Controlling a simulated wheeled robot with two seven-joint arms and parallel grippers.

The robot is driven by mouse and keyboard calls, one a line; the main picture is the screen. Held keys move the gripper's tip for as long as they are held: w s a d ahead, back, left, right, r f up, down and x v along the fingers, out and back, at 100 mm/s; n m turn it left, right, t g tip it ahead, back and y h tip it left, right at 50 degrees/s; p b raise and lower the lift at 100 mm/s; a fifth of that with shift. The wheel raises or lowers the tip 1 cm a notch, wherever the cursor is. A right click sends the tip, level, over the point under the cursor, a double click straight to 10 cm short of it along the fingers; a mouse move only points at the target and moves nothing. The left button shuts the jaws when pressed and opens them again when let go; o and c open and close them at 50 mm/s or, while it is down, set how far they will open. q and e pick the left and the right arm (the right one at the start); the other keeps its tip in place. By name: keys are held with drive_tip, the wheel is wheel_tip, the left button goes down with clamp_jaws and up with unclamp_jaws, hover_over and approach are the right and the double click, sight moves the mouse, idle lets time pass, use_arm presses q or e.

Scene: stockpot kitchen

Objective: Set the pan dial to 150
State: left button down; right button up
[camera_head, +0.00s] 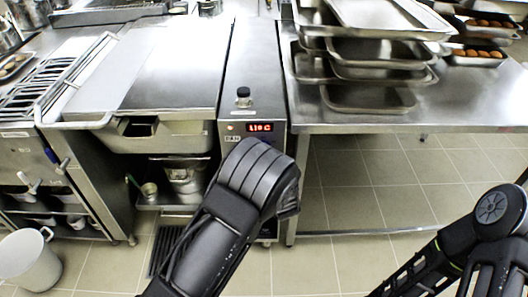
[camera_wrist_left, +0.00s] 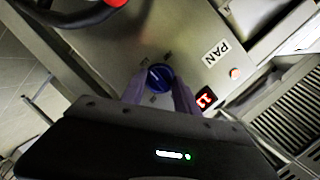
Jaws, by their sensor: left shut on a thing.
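The pan dial (camera_wrist_left: 159,77) is a round dark blue knob on a steel panel, near a "PAN" label (camera_wrist_left: 216,53). In the left wrist view my left gripper (camera_wrist_left: 159,90) has its two pale purple fingers on either side of the dial, shut on it. A red display (camera_wrist_left: 205,98) sits beside it. In the head view the display (camera_head: 260,127) appears to read 110 C. There my left arm covers the panel below the display, hiding the left gripper and the dial. My right arm shows at the lower right; its gripper is out of view.
A black knob (camera_head: 243,96) stands on top of the narrow unit. Stacked steel trays (camera_head: 370,98) are on the right counter (camera_head: 470,115). A large pan with a lid (camera_head: 160,75) is at left. A white bucket (camera_head: 25,255) stands on the floor.

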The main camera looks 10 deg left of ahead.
idle(0.4)
use_arm(q)
drive_tip(key=c, duration=0.9)
unclamp_jaws()
drive_tip(key=v, duration=0.7)
drive_tip(key=shift+s+d, duration=0.2)
drive_tip(key=shift+s, duration=0.15)
